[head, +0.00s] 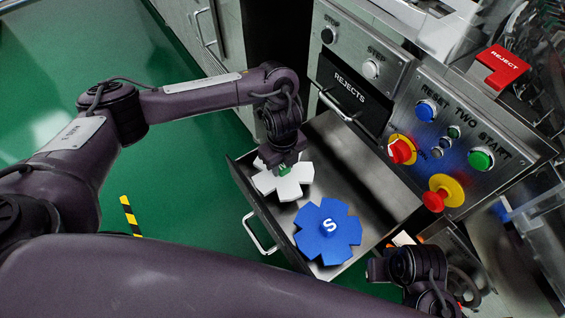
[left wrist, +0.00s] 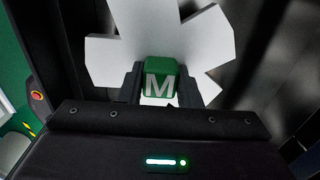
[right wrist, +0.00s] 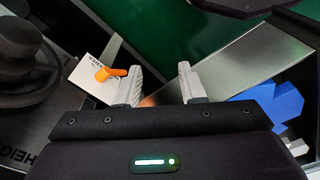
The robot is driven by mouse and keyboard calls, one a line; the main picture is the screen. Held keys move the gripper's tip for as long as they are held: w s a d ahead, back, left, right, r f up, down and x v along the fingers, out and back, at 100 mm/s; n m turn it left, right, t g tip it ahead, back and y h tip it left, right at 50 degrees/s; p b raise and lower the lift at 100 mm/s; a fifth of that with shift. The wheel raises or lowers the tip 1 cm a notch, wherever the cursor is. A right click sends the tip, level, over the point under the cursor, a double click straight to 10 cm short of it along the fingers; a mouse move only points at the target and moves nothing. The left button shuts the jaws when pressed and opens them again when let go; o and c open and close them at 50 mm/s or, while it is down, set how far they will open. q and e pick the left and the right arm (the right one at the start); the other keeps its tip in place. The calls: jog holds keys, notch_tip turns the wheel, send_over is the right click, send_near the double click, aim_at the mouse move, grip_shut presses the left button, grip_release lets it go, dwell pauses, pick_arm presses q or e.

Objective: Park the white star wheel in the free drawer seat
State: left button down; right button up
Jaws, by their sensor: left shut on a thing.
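The white star wheel (head: 284,181) is at the left end of the open drawer (head: 372,178), beside the blue star wheel (head: 328,232) marked S. My left gripper (head: 284,166) is over the white wheel and shut on its green hub. In the left wrist view the green hub (left wrist: 160,80) marked M sits between the fingers, with the white wheel (left wrist: 110,60) around it. I cannot tell whether the wheel rests on the drawer floor. My right gripper (right wrist: 158,88) is open and empty; the blue wheel (right wrist: 275,102) shows to its right. The drawer seats are hidden.
The control panel (head: 470,130) with red, blue and green buttons stands right of the drawer. A closed REJECTS drawer (head: 349,90) is above it. An orange lever (right wrist: 110,73) on a white plate is left of my right gripper. The drawer's right part is bare.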

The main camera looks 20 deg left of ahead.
dwell(0.4)
pick_arm(q)
jog(key=c, duration=1)
grip_release()
jog(key=shift+o, duration=0.2)
jog(key=shift+r, duration=0.1)
notch_tip(320, 180, up, 7)
jog(key=p, duration=0.3)
jog(key=shift+r+p, duration=0.3)
jog(key=shift+p, duration=0.05)
pick_arm(e)
notch_tip(320, 180, down, 12)
jog(key=d, duration=0.1)
jog(key=shift+w, duration=0.2)
